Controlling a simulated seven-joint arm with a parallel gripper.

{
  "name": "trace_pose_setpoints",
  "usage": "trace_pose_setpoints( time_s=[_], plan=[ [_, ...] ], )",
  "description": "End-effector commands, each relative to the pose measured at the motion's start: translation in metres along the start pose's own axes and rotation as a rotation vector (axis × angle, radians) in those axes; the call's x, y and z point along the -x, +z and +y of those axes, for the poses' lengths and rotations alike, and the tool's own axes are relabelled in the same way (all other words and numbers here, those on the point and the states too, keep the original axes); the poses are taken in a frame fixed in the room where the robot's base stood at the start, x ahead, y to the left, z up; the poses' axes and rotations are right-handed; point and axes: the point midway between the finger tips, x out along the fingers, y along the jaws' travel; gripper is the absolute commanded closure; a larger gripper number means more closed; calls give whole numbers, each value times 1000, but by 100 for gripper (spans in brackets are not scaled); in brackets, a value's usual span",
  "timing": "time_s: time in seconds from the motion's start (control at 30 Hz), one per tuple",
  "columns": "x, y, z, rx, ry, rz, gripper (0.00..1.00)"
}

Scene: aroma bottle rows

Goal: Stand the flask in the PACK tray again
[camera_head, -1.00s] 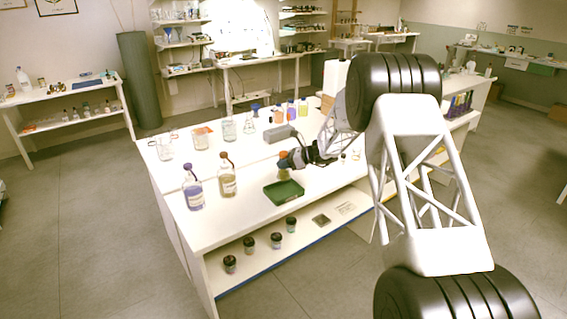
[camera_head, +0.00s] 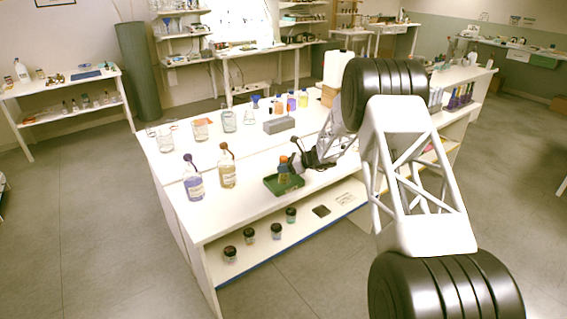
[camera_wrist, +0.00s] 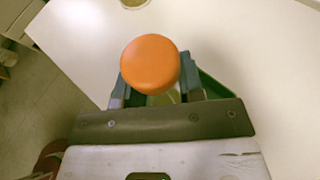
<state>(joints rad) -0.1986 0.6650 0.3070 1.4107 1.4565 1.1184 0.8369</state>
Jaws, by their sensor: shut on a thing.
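The flask (camera_head: 284,178) has an orange cap, which fills the middle of the wrist view (camera_wrist: 150,64). My gripper (camera_head: 291,168) is shut on the flask just below the cap, with one finger on each side. The flask looks upright, and its lower part shows within the outline of the green tray (camera_head: 269,187). I cannot tell whether its base touches the tray floor. In the wrist view, a strip of the green tray (camera_wrist: 214,88) shows to the right of the fingers; the flask's body is mostly hidden under the cap.
A purple bottle (camera_head: 194,184) and an amber bottle (camera_head: 227,171) stand left of the tray. A grey block (camera_head: 279,125) and several coloured flasks are behind it. Dark-lidded jars (camera_head: 249,240) stand on the shelf below. The bench is clear between the tray and front edge.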

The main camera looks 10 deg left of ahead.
Motion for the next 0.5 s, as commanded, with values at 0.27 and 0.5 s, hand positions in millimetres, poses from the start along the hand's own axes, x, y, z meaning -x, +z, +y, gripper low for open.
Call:
trace_pose_setpoints(
  time_s=[0.27,0.5],
  plan=[
    [-3,-7,0,0,0,0,100],
    [-3,-7,0,0,0,0,100]
  ],
)
